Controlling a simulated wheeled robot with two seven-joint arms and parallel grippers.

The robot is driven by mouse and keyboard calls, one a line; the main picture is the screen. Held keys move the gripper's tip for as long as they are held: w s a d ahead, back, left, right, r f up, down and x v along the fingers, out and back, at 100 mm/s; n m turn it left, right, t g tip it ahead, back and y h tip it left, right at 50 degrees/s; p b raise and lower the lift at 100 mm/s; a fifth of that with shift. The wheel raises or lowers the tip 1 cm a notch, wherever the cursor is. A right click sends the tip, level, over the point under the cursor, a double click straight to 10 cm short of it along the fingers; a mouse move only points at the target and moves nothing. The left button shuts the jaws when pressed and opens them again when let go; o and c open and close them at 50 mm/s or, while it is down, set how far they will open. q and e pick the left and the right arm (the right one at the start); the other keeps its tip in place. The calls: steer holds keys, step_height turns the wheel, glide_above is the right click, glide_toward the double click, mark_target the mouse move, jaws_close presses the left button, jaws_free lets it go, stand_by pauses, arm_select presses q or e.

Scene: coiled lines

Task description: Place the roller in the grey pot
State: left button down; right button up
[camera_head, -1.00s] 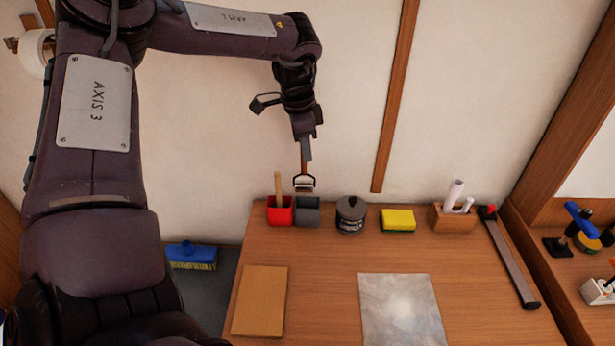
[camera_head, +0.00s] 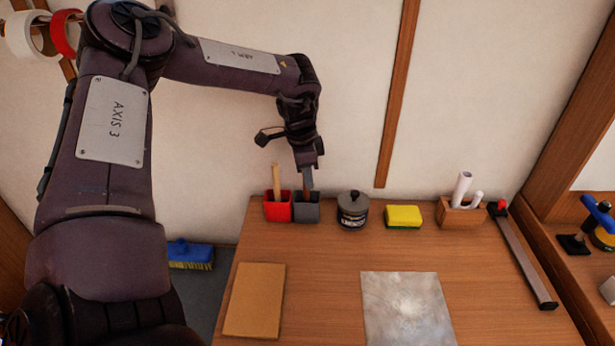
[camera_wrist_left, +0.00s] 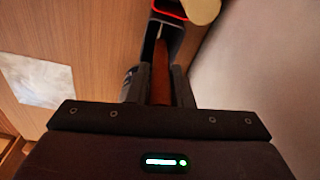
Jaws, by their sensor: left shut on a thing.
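My left gripper (camera_head: 308,180) is shut on the brown handle of the roller (camera_head: 306,194) and is just above the grey pot (camera_head: 306,211). The roller hangs handle up, with its lower part down inside the grey pot and its head hidden by the pot walls. In the left wrist view the roller's handle (camera_wrist_left: 161,77) runs between the two fingers toward the dark pot opening. The grey pot stands on the table beside the red pot (camera_head: 277,210), which holds a wooden-handled tool. My right gripper is not in view.
A lidded dark jar (camera_head: 353,211), a yellow sponge (camera_head: 403,216) and a wooden holder with white rolls (camera_head: 460,214) stand right of the pots. A brown board (camera_head: 255,300) and a grey sheet (camera_head: 407,312) lie nearer. The wall is close behind.

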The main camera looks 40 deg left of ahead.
arm_select(q)
steer(key=shift+f, duration=0.2)
steer(key=c, duration=1.3)
jaws_free()
steer(key=shift+r, duration=0.1)
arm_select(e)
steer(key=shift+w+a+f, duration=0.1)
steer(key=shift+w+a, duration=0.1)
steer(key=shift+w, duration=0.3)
arm_select(q)
steer(key=shift+r, duration=0.45)
steer(key=r, duration=0.3)
steer(key=r+b, duration=0.1)
steer(key=r, duration=0.2)
steer(key=s+r, duration=0.1)
steer(key=r, duration=0.2)
steer(key=shift+a+r+b, duration=0.3)
steer(key=shift+a+r, duration=0.1)
steer(key=shift+r, duration=0.75)
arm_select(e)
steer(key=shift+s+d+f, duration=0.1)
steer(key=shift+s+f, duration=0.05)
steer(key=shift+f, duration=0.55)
